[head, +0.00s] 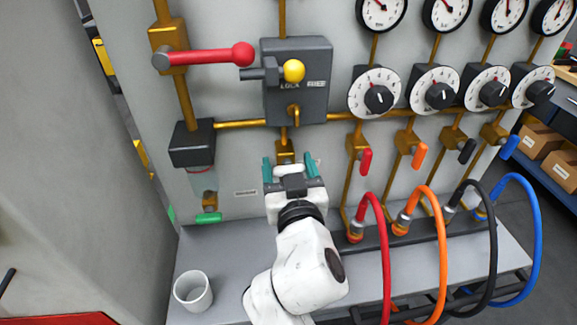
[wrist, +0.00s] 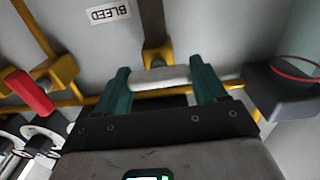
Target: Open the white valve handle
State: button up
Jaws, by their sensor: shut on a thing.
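The white valve handle (wrist: 160,78) lies across the space between my two green fingers in the wrist view, in front of a brass valve body (wrist: 156,55). My gripper (wrist: 162,84) is shut on the handle, with one finger at each end of it. In the head view my gripper (head: 289,167) is up against the panel below the grey lock box (head: 298,105).
Red (head: 366,160), orange (head: 420,156), black and blue handles sit to the right, above hoses looping over the shelf. A large red lever (head: 210,56) is at upper left. A green handle (head: 208,218) and white cup (head: 193,290) are at lower left.

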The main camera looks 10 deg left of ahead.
jog(key=n+p, duration=0.1)
jog(key=n, duration=0.3)
jog(key=shift+a, duration=0.15)
jog(key=n+p, duration=0.1)
jog(key=n, duration=0.3)
jog(key=shift+s+a+n+p, duration=0.1)
jog(key=shift+n+p, duration=0.2)
jog(key=shift+n, duration=0.1)
jog(key=n+p, duration=0.1)
jog(key=n, duration=0.3)
jog(key=shift+a+f+n+p, duration=0.1)
jog(key=shift+n+p, duration=0.2)
jog(key=shift+p, duration=0.1)
jog(key=shift+f+n+p, duration=0.2)
jog(key=shift+n+p, duration=0.55)
jog(key=shift+n, duration=1.25)
jog(key=shift+f, duration=0.1)
jog(key=o, duration=1)
jog(key=shift+c, duration=0.2)
